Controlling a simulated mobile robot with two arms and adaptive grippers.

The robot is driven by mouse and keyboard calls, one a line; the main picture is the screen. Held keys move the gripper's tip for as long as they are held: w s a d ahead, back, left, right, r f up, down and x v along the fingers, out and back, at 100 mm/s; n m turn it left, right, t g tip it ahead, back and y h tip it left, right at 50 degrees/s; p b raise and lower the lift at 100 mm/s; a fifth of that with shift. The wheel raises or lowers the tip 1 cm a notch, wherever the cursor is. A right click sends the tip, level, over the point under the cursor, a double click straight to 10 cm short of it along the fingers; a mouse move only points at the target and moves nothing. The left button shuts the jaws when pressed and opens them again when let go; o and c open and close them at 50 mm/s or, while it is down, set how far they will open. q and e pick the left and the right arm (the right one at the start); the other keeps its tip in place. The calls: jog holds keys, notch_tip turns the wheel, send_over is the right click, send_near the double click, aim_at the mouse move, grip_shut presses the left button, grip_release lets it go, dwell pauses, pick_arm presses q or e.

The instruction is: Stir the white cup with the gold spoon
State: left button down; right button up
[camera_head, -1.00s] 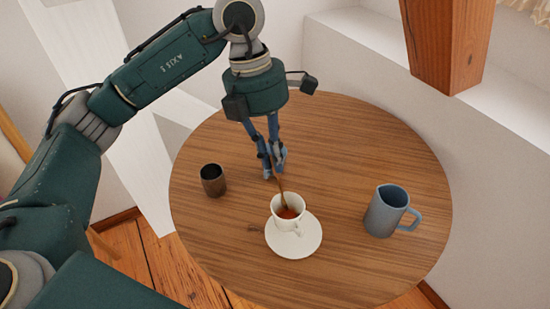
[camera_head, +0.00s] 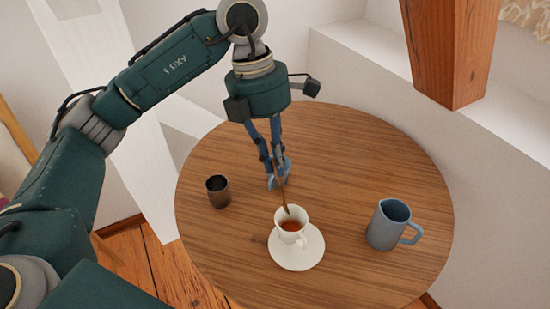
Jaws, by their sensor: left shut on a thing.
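The white cup (camera_head: 291,236) stands upright on a white saucer (camera_head: 297,260) near the middle of the round table, with reddish-brown liquid inside. The gold spoon (camera_head: 284,198) is a thin, dark gold handle that slants from my left gripper down into the cup. Its lower end is hidden in the cup. My left gripper (camera_head: 278,180) is shut on the spoon's upper part, just behind and above the cup. My right gripper is not in view.
A dark metal tumbler (camera_head: 218,191) stands left of the cup on the wooden table (camera_head: 370,160). A blue-grey pitcher (camera_head: 389,226) stands to the right. A timber post (camera_head: 450,50) and a white wall ledge (camera_head: 400,90) lie behind.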

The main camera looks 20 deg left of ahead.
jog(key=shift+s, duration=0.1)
